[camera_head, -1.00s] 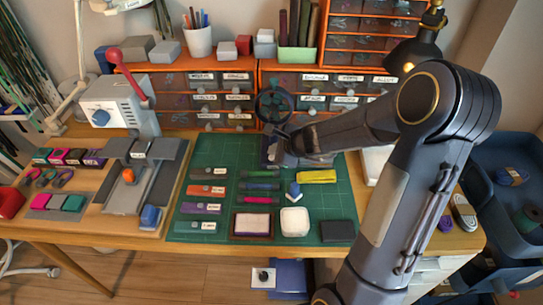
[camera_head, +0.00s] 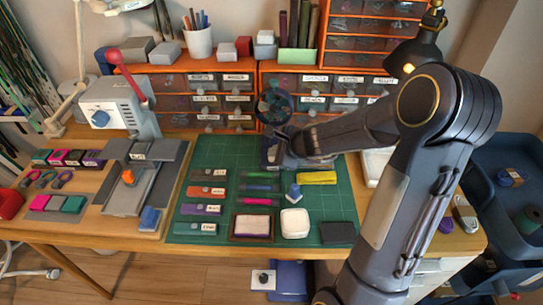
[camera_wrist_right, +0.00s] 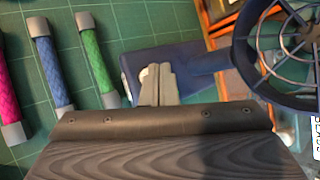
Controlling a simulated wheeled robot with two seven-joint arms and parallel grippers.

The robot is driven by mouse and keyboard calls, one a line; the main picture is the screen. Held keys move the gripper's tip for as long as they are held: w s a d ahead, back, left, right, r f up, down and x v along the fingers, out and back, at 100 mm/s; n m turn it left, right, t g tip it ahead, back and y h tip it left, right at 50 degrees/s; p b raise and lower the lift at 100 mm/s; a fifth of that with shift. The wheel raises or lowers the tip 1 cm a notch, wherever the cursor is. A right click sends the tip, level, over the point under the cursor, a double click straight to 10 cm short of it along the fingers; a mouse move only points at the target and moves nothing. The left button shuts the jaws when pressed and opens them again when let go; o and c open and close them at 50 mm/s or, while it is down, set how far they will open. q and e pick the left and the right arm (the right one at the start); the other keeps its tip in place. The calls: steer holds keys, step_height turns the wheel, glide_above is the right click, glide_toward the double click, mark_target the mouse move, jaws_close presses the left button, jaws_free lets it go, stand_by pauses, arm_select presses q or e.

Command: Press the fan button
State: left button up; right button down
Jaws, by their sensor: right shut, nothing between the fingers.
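The small dark fan (camera_head: 274,103) stands at the back of the green cutting mat (camera_head: 222,158). Its round cage (camera_wrist_right: 243,45) and dark blue base (camera_wrist_right: 131,66) show in the right wrist view. A pale round piece, seemingly the button (camera_wrist_right: 146,73), shows on the base beside my fingertips and is partly hidden by them. My right gripper (camera_wrist_right: 160,72) is shut and empty, its tips over the base; I cannot tell whether they touch the button. In the head view my right gripper (camera_head: 282,146) is beside the fan base. My left gripper is out of view.
Pink, blue and green cords (camera_wrist_right: 96,60) lie left of my gripper. Orange drawer units (camera_head: 222,78) stand close behind the fan. A yellow piece (camera_head: 317,178), a white box (camera_head: 295,223) and a black box (camera_head: 337,232) lie on the mat.

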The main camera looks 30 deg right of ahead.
steer(key=shift+r, duration=0.2)
step_height(320, 180, up, 6)
steer(key=p, duration=0.5)
steer(key=shift+f+p, duration=0.1)
steer(key=shift+p, duration=0.2)
